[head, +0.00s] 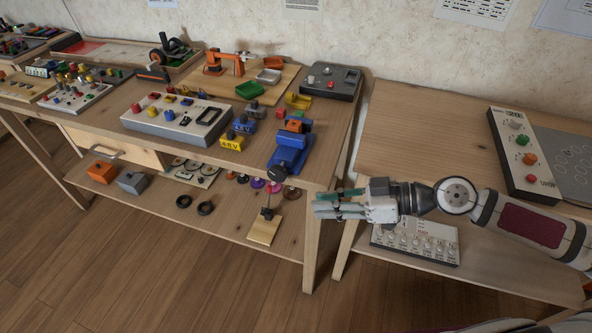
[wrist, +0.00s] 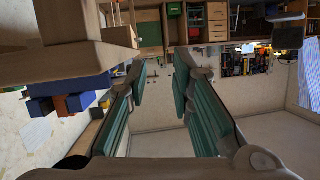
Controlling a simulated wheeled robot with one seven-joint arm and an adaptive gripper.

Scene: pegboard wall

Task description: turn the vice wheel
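The blue vice (head: 290,152) stands at the front right end of the left workbench. Its grey round wheel (head: 277,175) faces the front, at the table's edge. My gripper (head: 320,204) is to the right of and lower than the wheel, apart from it, with its fingers pointing left. In the wrist view my gripper (wrist: 163,70) has its two green-padded fingers spread, with nothing between them. Blue blocks (wrist: 80,84) show at the left of the wrist view; I cannot tell which of them is the vice. The wheel is not clearly visible there.
A wooden stand with an upright rod (head: 264,228) is on the lower shelf, left of my gripper. The right table (head: 420,125) holds a control panel (head: 525,150); a white knob box (head: 415,243) is on the shelf below. A grey button box (head: 175,120) sits left of the vice.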

